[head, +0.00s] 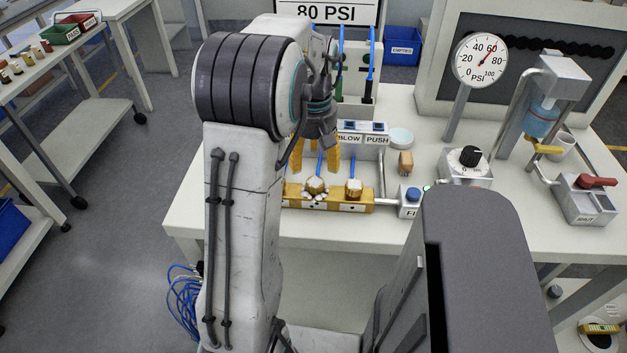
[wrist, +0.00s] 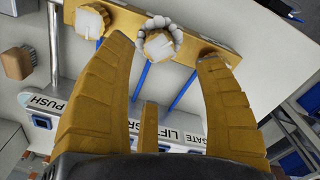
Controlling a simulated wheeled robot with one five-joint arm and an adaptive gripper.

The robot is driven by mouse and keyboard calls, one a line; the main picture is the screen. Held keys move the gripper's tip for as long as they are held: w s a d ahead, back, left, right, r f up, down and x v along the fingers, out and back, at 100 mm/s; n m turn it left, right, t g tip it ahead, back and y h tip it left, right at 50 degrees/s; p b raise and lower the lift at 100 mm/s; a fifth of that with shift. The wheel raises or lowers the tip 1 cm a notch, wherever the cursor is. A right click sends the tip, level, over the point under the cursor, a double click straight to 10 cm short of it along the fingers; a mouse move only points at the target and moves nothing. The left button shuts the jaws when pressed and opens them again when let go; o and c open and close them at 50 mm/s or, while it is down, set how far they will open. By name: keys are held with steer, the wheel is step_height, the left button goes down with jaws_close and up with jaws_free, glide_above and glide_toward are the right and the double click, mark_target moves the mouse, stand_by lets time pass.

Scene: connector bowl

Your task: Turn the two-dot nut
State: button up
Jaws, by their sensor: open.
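A yellow block (head: 334,203) lies along the bench front with pale nuts on blue tubes. One nut (head: 316,186) has a ring of white beads or foam around it; it also shows in the wrist view (wrist: 160,46). A plain nut (head: 354,187) sits to its right in the head view and at the upper left in the wrist view (wrist: 92,21). The block's dot marks are too small to read. My gripper (head: 316,158) is open above the beaded nut, its yellow fingers on either side in the wrist view (wrist: 165,52). The right finger hides part of the block there.
Behind the block stands a panel marked BLOW and PUSH (head: 363,132).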

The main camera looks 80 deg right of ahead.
mark_target(314, 181)
steer(key=shift+f, duration=3.6)
steer(key=shift+o, duration=0.2)
steer(key=c, duration=1.2)
